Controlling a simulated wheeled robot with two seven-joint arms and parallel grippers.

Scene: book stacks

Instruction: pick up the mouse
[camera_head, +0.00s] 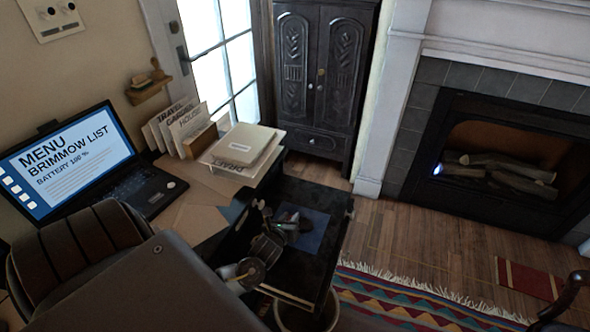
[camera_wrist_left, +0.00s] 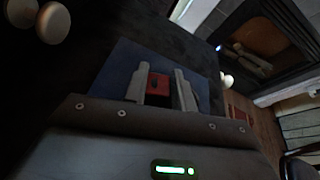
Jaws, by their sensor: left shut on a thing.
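My left gripper (camera_head: 283,222) reaches into a dark open drawer (camera_head: 336,195) at the right of the desk. In the left wrist view, my left gripper (camera_wrist_left: 160,90) is shut on a small red and dark thing, which I take to be the mouse (camera_wrist_left: 158,80). Its lower part is hidden between the fingers. A flat blue thing (camera_head: 316,232) lies under and beside the gripper, and it also shows in the left wrist view (camera_wrist_left: 122,62). My right gripper is not in view.
An open laptop (camera_head: 75,160) stands on the desk at left. Upright books (camera_head: 178,130) and a stack of flat books (camera_head: 240,150) stand behind the drawer. A dark chair (camera_head: 75,245) is in front of the desk.

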